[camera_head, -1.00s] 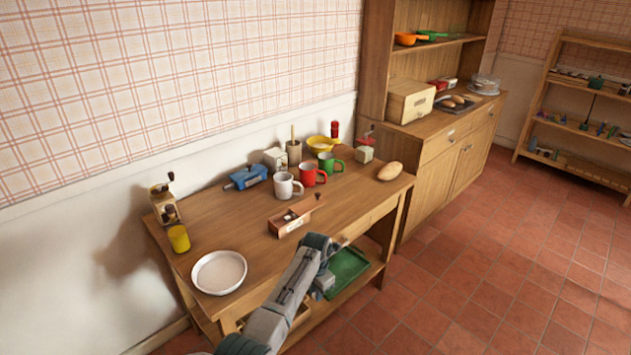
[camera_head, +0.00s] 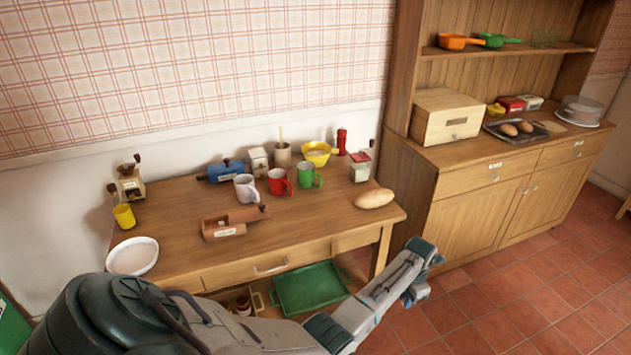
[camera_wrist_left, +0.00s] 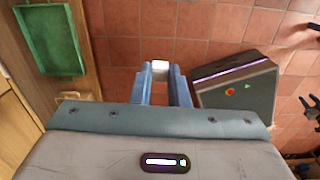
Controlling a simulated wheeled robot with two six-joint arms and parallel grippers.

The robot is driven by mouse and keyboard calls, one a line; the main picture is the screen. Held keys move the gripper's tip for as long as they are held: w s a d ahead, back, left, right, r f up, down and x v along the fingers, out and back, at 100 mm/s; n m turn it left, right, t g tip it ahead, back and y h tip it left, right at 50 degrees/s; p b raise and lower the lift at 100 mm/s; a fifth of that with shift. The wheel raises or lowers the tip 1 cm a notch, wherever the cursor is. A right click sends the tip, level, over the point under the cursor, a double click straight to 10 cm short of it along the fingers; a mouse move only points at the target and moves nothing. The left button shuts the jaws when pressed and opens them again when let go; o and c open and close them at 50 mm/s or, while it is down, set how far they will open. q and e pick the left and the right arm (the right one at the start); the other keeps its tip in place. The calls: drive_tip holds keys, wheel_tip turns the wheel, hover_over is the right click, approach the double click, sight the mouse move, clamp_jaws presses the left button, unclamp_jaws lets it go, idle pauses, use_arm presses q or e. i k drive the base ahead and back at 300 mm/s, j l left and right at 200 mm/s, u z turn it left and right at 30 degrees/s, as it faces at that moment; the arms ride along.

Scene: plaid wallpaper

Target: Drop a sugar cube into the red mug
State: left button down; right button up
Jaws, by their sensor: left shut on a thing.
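The red mug (camera_head: 280,183) stands upright on the wooden table, between a grey-white mug (camera_head: 246,188) and a green mug (camera_head: 308,176). A small wooden box with a label (camera_head: 222,229) sits in front of the mugs. In the left wrist view my left gripper (camera_wrist_left: 160,72) is shut on a small white sugar cube (camera_wrist_left: 160,66) at its fingertips, above the tiled floor. In the head view my left arm reaches past the table's front right corner, away from the red mug; its fingertips and the cube cannot be made out there.
On the table (camera_head: 190,257) are a white plate (camera_head: 132,256), a yellow cup (camera_head: 124,216), a grinder, a yellow bowl (camera_head: 318,153) and a bread loaf (camera_head: 375,198). A green tray (camera_head: 309,288) lies below. A tall cupboard (camera_head: 460,190) stands right.

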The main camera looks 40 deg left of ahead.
sight(276, 189)
drive_tip(key=i+l+u, duration=0.2)
drive_tip(key=u, duration=0.15)
drive_tip(key=i+l+u, duration=0.15)
drive_tip(key=l+u, duration=0.2)
drive_tip(key=l, duration=0.15)
drive_tip(key=i+l+u, duration=0.1)
drive_tip(key=l+u, duration=0.2)
drive_tip(key=l, duration=0.1)
